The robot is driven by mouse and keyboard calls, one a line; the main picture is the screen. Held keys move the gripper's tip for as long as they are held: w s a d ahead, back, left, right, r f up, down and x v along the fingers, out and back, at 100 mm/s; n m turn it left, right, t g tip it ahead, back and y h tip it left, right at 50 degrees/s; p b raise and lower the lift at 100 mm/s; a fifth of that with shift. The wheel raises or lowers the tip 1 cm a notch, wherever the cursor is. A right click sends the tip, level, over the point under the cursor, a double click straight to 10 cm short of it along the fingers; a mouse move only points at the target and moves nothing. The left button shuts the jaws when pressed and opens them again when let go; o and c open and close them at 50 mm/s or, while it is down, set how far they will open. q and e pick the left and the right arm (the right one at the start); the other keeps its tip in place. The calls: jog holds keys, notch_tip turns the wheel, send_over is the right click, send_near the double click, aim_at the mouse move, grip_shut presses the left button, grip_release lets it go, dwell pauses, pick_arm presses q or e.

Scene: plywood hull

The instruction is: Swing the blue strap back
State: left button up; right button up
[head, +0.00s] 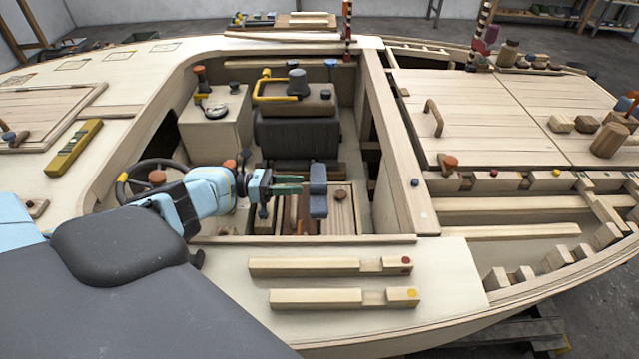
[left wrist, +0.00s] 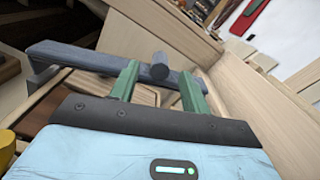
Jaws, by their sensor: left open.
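The blue strap (head: 318,190) is a slate-blue bar in the cockpit well, right in front of my left gripper in the head view. In the left wrist view the strap (left wrist: 80,57) runs across the picture, with a round stub (left wrist: 159,68) standing out from it. My left gripper (head: 302,184) has green fingers, set apart. In the left wrist view the stub lies between the fingertips of my left gripper (left wrist: 160,75), with gaps showing on both sides. Whether a finger touches the strap I cannot tell. My right gripper is not in view.
A steering wheel (head: 130,180) is beside my left arm. Two notched wooden bars (head: 320,265) lie on the front deck. The well's right wall (head: 392,150) is close by.

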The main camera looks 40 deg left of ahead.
aim_at(321, 185)
pick_arm(q)
jog(key=x, duration=0.7)
jog(key=shift+w+d, duration=0.15)
jog(key=shift+d, duration=0.05)
grip_shut()
